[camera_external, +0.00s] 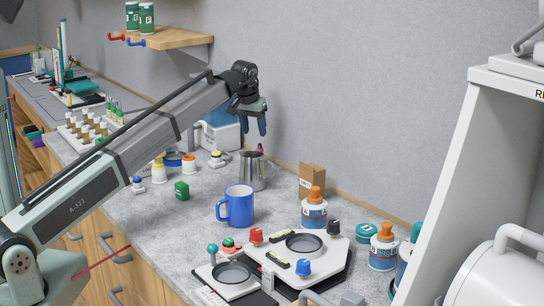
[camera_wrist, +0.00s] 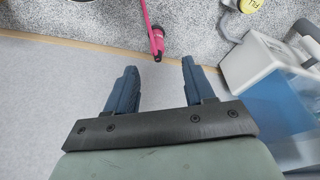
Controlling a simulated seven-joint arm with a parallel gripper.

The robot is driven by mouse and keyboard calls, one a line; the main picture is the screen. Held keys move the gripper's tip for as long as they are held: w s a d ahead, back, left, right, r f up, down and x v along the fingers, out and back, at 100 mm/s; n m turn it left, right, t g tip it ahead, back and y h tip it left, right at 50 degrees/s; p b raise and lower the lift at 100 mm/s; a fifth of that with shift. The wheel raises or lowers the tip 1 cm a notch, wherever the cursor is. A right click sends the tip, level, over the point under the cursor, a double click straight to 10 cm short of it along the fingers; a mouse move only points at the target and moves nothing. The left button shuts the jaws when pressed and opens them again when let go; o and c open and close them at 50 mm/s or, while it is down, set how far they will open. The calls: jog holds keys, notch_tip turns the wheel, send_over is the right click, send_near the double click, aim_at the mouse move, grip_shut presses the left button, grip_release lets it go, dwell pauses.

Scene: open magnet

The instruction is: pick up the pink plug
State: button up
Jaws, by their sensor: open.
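A pink plug-like thing (camera_wrist: 152,30) shows in the wrist view at top centre, a slim pink shaft with a rounded end pointing toward the gap between my fingers. In the external view only a small pink tip (camera_external: 260,148) shows behind the metal pitcher (camera_external: 253,171); the rest is hidden. My gripper (camera_wrist: 158,66) is open and empty, its two blue fingers apart, with the pink end just beyond the fingertips and not between them. In the external view my gripper (camera_external: 250,126) hangs above the counter near the wall, above the pink tip.
A white and blue box (camera_wrist: 262,75) stands close to the right finger in the wrist view. The wall (camera_external: 350,110) runs close behind. A blue mug (camera_external: 238,205), a brown bag (camera_external: 312,180) and a bottle (camera_external: 314,212) stand nearer the front.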

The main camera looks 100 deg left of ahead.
jog(key=x, duration=1.3)
jog(key=shift+w, duration=0.3)
jog(key=shift+r, duration=0.1)
grip_shut()
jog(key=shift+r, duration=0.1)
